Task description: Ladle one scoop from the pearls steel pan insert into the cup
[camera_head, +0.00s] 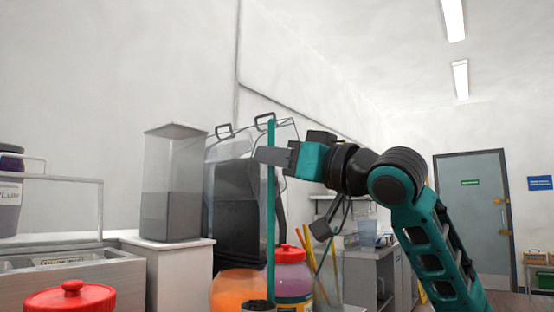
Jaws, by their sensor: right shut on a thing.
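My right gripper (275,157) reaches in from the right and is shut on a long teal handle (271,215), likely the ladle's. The handle stands nearly upright. At its lower end, a small round piece with dark contents (258,306) shows at the bottom edge; it looks like the ladle's bowl, but it is cut off. I cannot make out the pearls steel pan insert or the task's cup. My left gripper is out of view.
An orange-filled jar (238,291) and a red-lidded jar (292,277) stand close by the handle. A red lid (70,298) is at lower left. Behind are a clear bin (172,190) and a dark dispenser (233,205). Straws (323,262) stand to the right.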

